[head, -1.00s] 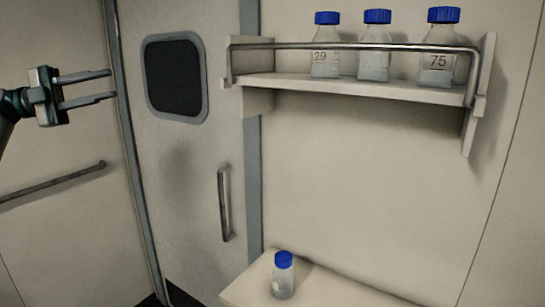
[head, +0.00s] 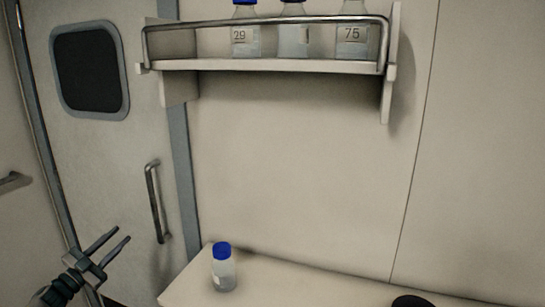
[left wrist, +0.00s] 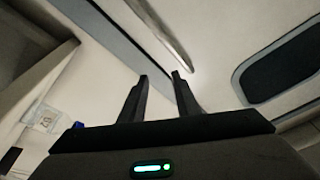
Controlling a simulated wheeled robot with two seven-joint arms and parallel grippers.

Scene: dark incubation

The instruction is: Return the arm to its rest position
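My left gripper (head: 119,239) is low at the left in the head view, in front of the door. Its two fingers are apart with nothing between them. Its fingers also show in the left wrist view (left wrist: 160,85), apart and empty. A small bottle with a blue cap (head: 223,270) stands upright on the bench to the right of the gripper, clear of it. My right gripper is not in view; a dark shape (head: 412,301) at the bottom edge is too cut off to tell.
A wall shelf (head: 270,66) with a metal rail holds several blue-capped bottles, one marked 75 (head: 352,40). The pale bench (head: 300,283) runs along the wall below. The door (head: 110,160) has a vertical handle (head: 154,200) above my left gripper.

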